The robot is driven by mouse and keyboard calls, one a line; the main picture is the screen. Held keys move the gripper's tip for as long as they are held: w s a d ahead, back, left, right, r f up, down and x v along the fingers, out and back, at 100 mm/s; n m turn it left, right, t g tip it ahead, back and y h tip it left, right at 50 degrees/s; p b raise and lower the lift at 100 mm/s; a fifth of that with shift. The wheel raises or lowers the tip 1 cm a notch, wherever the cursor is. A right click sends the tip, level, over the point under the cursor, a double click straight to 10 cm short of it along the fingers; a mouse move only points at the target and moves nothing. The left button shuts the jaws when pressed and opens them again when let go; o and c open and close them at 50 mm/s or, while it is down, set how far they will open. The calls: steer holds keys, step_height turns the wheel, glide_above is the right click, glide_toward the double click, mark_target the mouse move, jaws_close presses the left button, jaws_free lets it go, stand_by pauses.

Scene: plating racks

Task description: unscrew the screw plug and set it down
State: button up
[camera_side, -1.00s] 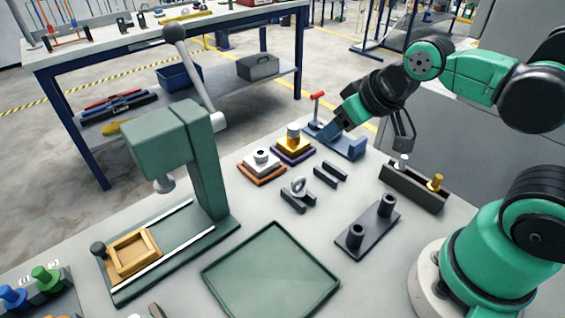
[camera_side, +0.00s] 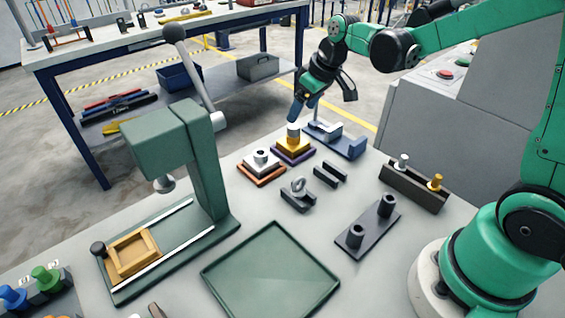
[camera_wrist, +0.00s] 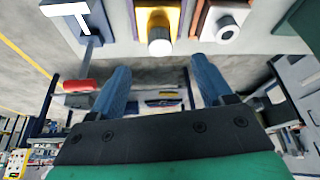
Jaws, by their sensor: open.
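A white-topped round plug (camera_side: 293,130), which looks like the screw plug, stands upright in a yellow block (camera_side: 293,144) on a purple base. In the wrist view the plug (camera_wrist: 160,46) points toward me, ahead of the gap between my fingers. My gripper (camera_side: 297,112) is open, its blue fingers just above and behind the plug in the side view. Both fingers show empty and apart in the wrist view (camera_wrist: 162,82). The side view does not clearly show whether a finger touches the plug.
A white block with a round collar (camera_side: 262,158) stands close beside the yellow block. A blue clamp fixture (camera_side: 345,146) with a red handle (camera_wrist: 80,86) is on its other side. A green tray (camera_side: 270,275) lies empty in front. A green press (camera_side: 195,160) stands at the left.

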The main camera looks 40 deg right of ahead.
mark_target(294, 126)
steer(key=shift+x, duration=2.65)
jaws_close()
jaws_free()
steer(key=shift+c, duration=0.3)
steer(key=shift+c, duration=1.1)
